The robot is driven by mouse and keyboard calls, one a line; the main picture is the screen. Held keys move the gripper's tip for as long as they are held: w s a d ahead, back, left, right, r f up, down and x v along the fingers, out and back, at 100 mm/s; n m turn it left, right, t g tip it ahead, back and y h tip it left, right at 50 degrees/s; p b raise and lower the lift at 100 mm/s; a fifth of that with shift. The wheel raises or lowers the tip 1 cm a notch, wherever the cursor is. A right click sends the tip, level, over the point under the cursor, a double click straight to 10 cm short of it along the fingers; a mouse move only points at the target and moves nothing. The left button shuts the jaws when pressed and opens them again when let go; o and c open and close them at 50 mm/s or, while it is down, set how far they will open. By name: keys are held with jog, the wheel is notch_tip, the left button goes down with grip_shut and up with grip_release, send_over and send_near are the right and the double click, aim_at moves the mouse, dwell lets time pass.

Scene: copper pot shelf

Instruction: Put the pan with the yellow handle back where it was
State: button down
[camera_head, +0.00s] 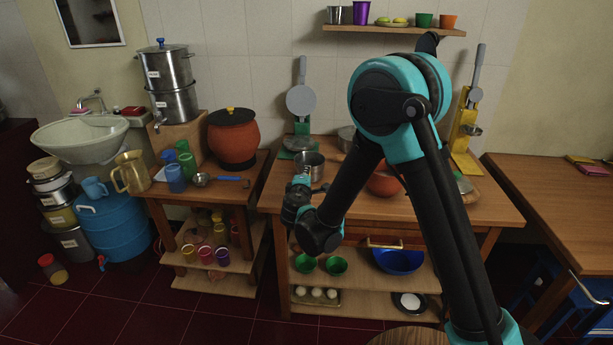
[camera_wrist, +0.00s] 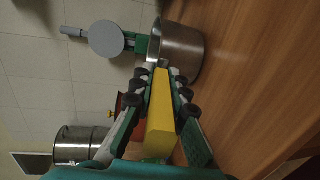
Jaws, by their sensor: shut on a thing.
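The steel pan (camera_head: 309,165) is upright at the left part of the middle wooden table (camera_head: 450,207). In the wrist view the pan (camera_wrist: 183,52) is just beyond my fingertips, and its yellow handle (camera_wrist: 161,115) runs back between my fingers. My gripper (camera_wrist: 161,80) is shut on the yellow handle. In the head view my gripper (camera_head: 302,180) is on the near side of the pan, and my wrist hides most of the handle. I cannot tell whether the pan touches the table top.
A green-based press (camera_head: 301,105) stands behind the pan. An orange bowl (camera_head: 383,184) and another steel pot (camera_head: 346,136) are to its right, partly behind my arm. A lower shelf holds green cups (camera_head: 305,263) and a blue bowl (camera_head: 399,261).

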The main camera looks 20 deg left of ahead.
jog(key=shift+f, duration=0.2)
jog(key=c, duration=1.5)
grip_release()
